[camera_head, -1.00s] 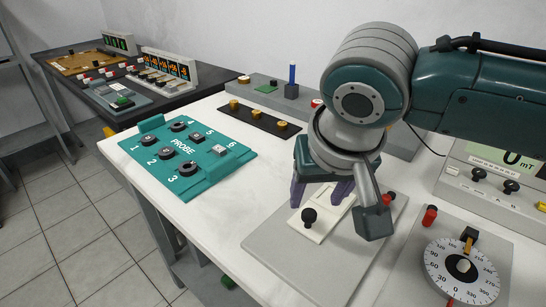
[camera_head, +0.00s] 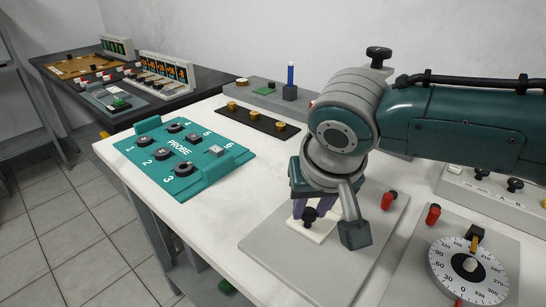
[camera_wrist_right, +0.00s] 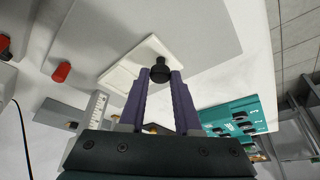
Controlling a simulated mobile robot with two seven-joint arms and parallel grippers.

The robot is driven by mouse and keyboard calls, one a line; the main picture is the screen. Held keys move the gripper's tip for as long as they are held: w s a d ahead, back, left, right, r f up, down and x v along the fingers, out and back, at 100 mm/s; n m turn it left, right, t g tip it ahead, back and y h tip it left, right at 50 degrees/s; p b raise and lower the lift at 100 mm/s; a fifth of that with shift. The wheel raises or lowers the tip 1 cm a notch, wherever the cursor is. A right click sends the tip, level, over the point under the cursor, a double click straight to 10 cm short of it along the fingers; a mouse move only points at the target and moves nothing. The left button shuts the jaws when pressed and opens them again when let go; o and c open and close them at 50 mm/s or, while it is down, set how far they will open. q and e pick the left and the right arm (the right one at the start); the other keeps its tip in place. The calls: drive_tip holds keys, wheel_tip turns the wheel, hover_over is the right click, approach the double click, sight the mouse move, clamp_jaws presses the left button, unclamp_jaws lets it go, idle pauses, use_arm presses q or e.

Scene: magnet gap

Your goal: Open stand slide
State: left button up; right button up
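The stand is a grey plate (camera_head: 295,255) on the white bench. Its flat cream slide (camera_head: 318,231) carries an upright black knob (camera_head: 310,216). The slide also shows in the right wrist view (camera_wrist_right: 122,74), with the knob (camera_wrist_right: 158,70) between the fingertips. My right gripper (camera_head: 312,211) is low over the slide, its purple fingers on either side of the knob. The gripper hides the far part of the slide. My left gripper is not in view.
A round dial (camera_head: 467,269) lies to the right. A teal PROBE panel (camera_head: 180,150) lies left, and a black strip with brass pieces (camera_head: 257,120) lies behind. White bench is bare left of the stand.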

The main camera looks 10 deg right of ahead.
clamp_jaws()
idle(0.9)
